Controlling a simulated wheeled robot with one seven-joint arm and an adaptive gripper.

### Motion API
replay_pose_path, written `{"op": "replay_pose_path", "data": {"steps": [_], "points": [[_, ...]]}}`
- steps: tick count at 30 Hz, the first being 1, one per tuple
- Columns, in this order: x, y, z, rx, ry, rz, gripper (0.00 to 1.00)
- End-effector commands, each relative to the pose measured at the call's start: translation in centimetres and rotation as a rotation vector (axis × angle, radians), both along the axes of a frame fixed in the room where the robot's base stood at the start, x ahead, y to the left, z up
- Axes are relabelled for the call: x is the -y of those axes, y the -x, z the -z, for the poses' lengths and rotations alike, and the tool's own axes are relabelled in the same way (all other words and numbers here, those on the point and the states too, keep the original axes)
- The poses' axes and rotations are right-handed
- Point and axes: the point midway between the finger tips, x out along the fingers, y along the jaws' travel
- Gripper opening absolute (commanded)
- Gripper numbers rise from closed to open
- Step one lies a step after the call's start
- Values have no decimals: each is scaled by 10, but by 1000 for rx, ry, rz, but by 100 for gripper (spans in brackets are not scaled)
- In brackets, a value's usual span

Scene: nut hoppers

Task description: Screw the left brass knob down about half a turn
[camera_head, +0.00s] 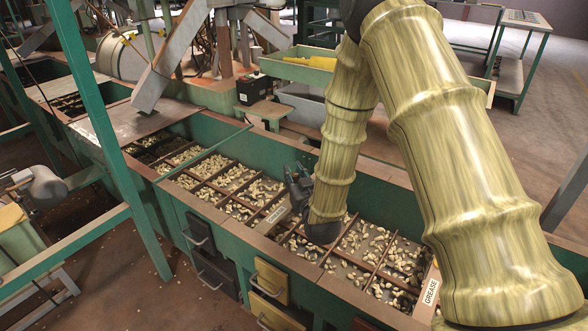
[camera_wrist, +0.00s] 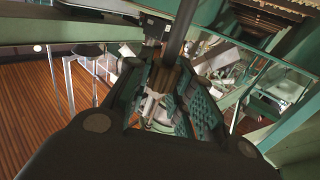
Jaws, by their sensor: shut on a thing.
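My gripper (camera_head: 298,183) is at the middle of the green bench, low over the nut bins, its dark fingers at the left side of my arm's last link. In the wrist view its teal-padded fingers (camera_wrist: 172,98) are closed around a brownish ribbed piece that looks like a brass knob (camera_wrist: 164,77). A dark rod rises from that piece toward the top of the view. In the head view no brass knob can be made out at the fingers; it is too small or hidden. I cannot tell how far it is screwed down.
The long green bench (camera_head: 375,196) holds divided bins of nuts (camera_head: 232,178). Labels stand on it, one reading GREASE (camera_head: 431,291). Drawers with handles (camera_head: 271,279) are at its front. A green post (camera_head: 98,125) crosses the left. A green tray (camera_head: 288,68) with a yellow thing stands behind.

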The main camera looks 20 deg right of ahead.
Motion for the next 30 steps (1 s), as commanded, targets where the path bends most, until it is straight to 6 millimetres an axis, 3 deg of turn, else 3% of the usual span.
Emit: {"op": "replay_pose_path", "data": {"steps": [18,30], "points": [[0,0,-2,-1,0,470,0],[2,0,0,0,0,634,0]]}}
